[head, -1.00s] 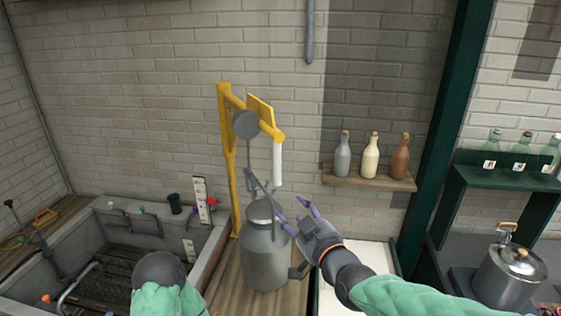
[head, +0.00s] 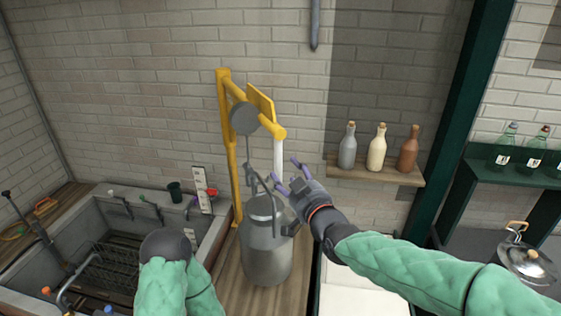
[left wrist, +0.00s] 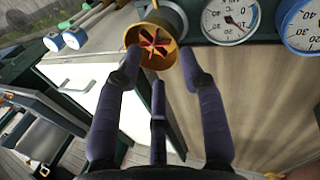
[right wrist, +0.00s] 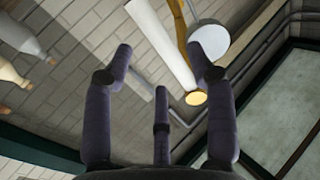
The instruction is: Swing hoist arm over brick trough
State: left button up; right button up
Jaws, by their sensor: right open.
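The yellow hoist (head: 229,150) stands upright against the brick wall, its short arm (head: 264,117) pointing toward me with a grey disc and a white vertical handle (head: 278,157). A grey metal churn (head: 266,250) hangs or stands below it on the wooden counter; I cannot tell which. The brick trough (head: 100,205) is at the left. My right gripper (head: 284,178) is open and empty, close to the white handle's lower end, which also shows between its fingers in the right wrist view (right wrist: 165,45). My left gripper (left wrist: 158,75) has its fingers spread and empty; the head view hides it.
Three bottles (head: 376,150) stand on a small wall shelf right of the hoist. A lidded pot (head: 526,262) and green bottles (head: 520,150) are at the far right.

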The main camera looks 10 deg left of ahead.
aim_at(280, 164)
jog(key=shift+p+x, duration=0.65)
jog(key=shift+x, duration=2.25)
grip_shut()
